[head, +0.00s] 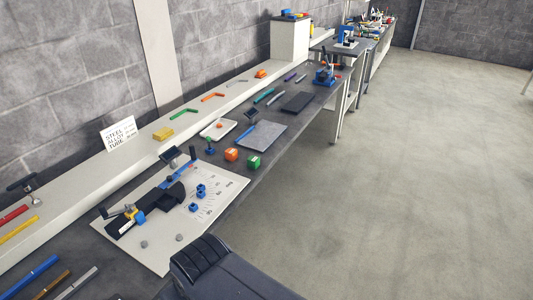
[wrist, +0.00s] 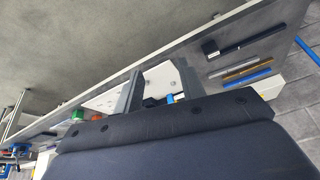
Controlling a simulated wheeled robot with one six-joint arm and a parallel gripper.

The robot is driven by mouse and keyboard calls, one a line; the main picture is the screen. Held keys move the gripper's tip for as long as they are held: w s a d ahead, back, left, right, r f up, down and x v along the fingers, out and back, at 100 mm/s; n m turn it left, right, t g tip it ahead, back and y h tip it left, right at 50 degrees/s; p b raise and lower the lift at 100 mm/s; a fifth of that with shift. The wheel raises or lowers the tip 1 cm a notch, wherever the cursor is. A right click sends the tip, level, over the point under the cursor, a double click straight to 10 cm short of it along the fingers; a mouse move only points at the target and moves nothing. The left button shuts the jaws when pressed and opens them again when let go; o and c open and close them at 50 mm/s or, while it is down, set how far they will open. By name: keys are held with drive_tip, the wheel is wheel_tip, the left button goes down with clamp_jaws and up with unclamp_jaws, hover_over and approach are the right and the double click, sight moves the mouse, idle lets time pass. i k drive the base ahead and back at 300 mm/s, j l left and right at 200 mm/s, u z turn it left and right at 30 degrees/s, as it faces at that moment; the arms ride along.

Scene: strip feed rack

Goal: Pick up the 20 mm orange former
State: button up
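An orange block (head: 231,154) with a pale marking stands on the dark bench in the head view, just left of a green block (head: 253,162). I cannot read a size on it, so I cannot confirm it is the 20 mm former. In the wrist view the green block (wrist: 77,115) shows small at the left. My gripper (wrist: 159,76) shows in the wrist view with its two fingers apart and nothing seen held between them. It is well away from the blocks, with the white board beyond the fingers.
A white board (head: 227,180) carries a bending tool (head: 150,201) and blue round parts (head: 200,190). A grey mat (head: 262,137) and a white tray (head: 209,134) with a small orange item lie behind the blocks. Orange pieces (head: 213,97) lie on the raised shelf. Open floor lies right of the bench.

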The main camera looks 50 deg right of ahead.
sight(231, 154)
drive_tip(key=z, duration=1.3)
drive_tip(key=i+l+u, duration=0.45)
drive_tip(key=i, duration=0.15)
drive_tip(key=i+l+u, duration=0.5)
drive_tip(key=i+l, duration=0.05)
drive_tip(key=l, duration=0.1)
